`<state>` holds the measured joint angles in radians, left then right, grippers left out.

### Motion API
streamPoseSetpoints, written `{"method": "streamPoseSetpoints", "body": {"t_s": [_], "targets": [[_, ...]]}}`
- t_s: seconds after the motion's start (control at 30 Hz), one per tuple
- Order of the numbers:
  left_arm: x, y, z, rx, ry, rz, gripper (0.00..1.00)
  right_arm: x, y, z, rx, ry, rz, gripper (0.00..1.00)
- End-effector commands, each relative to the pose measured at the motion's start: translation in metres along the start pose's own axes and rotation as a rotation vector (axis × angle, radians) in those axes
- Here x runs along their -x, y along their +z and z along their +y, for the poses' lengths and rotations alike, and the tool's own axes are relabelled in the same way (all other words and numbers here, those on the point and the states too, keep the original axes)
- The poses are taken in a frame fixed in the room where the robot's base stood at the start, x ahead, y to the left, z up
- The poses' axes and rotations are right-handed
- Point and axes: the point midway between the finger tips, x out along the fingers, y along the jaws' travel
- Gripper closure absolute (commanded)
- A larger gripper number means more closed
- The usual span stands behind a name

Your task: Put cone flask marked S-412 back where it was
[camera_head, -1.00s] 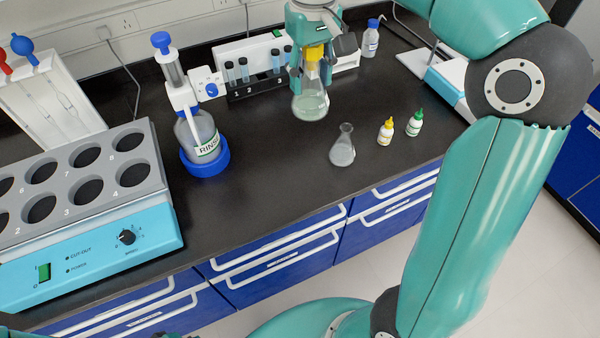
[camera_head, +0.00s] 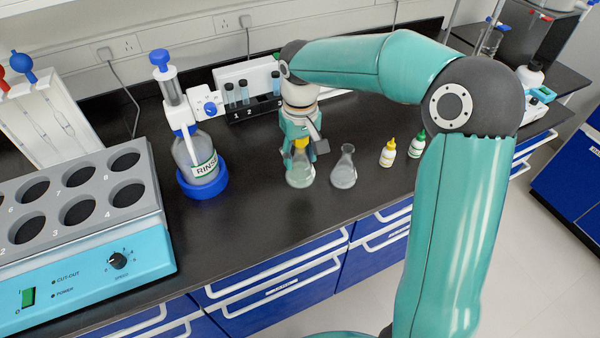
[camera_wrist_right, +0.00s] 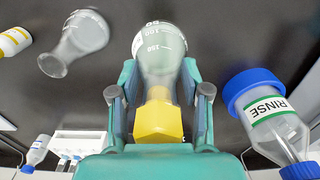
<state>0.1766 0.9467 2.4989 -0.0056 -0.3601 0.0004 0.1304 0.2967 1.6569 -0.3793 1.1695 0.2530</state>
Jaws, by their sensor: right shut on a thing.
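A cone flask (camera_head: 301,177) with a yellow stopper (camera_head: 301,147) hangs upright below my right gripper (camera_head: 300,158), low over the black bench; I cannot tell if its base touches. In the right wrist view, the two fingers of the right gripper (camera_wrist_right: 160,95) are shut around the neck of this flask (camera_wrist_right: 160,50), and the yellow stopper (camera_wrist_right: 158,122) sits between them. Volume marks show on the glass, but I cannot read S-412. A second cone flask (camera_head: 344,170), unstoppered, stands just to its right; it also shows in the right wrist view (camera_wrist_right: 80,40). My left gripper is not in view.
The rinse bottle (camera_head: 200,162) in its blue base stands to the left, with a tube rack (camera_head: 252,108) behind. Yellow-capped (camera_head: 388,153) and green-capped (camera_head: 417,145) dropper bottles stand to the right. A grey block with numbered holes (camera_head: 75,195) fills the left. Bench front is clear.

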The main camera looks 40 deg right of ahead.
Motion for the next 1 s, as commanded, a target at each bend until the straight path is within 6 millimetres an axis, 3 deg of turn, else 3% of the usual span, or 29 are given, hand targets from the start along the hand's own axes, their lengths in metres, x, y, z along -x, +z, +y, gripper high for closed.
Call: {"method": "streamPoseSetpoints", "body": {"t_s": [0.5, 0.9, 0.93, 1.0], "targets": [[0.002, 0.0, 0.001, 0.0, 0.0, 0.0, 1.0, -0.056, 0.0, 0.0, 0.0, 0.0, -0.001, 0.94], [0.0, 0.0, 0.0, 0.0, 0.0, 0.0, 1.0, -0.064, 0.0, 0.0, 0.0, -0.001, 0.001, 0.94], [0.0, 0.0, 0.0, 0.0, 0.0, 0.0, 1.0, -0.065, 0.0, 0.0, 0.0, -0.001, 0.001, 0.52], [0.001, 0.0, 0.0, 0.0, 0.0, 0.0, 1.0, -0.064, 0.0, 0.0, 0.0, -0.001, 0.001, 0.4]]}}
